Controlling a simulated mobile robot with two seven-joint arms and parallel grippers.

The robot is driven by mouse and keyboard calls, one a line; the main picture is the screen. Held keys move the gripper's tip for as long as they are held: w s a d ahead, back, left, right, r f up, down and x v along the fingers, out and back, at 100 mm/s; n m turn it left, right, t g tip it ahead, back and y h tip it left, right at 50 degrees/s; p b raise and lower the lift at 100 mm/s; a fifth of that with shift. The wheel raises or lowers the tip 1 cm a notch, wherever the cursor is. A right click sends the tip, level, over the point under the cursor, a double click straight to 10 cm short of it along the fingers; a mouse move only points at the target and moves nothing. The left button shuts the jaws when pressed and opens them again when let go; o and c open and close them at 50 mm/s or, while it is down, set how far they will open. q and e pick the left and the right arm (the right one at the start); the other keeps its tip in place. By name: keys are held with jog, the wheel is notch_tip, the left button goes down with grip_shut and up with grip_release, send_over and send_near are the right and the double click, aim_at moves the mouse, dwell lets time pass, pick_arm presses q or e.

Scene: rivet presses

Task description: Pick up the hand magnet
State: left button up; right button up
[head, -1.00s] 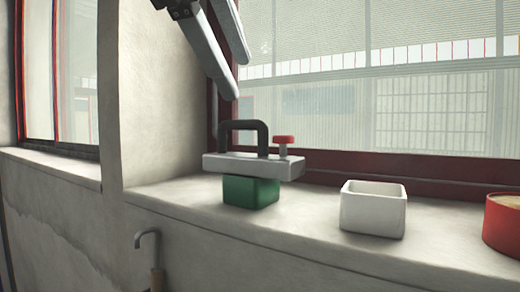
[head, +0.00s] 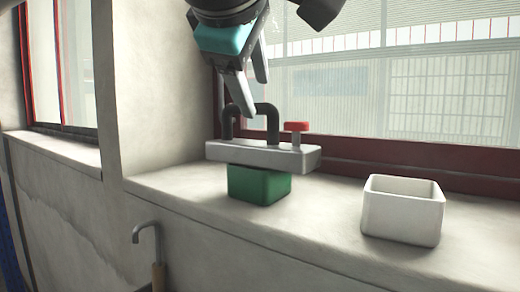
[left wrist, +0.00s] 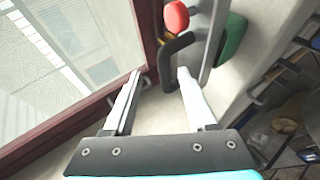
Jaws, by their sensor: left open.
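The hand magnet (head: 262,154) is a grey bar with a black arched handle and a red knob at its right end. It rests on a green block (head: 259,185) on the window sill. My left gripper (head: 254,98) is open just above the handle, with its fingers pointing down. In the left wrist view the magnet's black handle (left wrist: 174,58) shows just beyond and between the open fingertips (left wrist: 160,80), with the red knob above it. Nothing is between the fingers. My right gripper is not in view.
A white open box (head: 403,210) stands on the sill (head: 325,222) to the right of the magnet. The window with its dark red frame (head: 400,160) is close behind. A hooked handle (head: 148,238) shows below the sill's front edge.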

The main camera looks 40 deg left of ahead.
aim_at(258, 105)
pick_arm(q)
jog(key=x, duration=0.5)
jog(key=shift+s+d+f+p, duration=0.1)
jog(key=shift+f+p, duration=0.2)
jog(key=shift+p, duration=0.1)
jog(key=shift+c, duration=0.4)
grip_shut()
jog(key=shift+r, duration=0.15)
dwell(0.4)
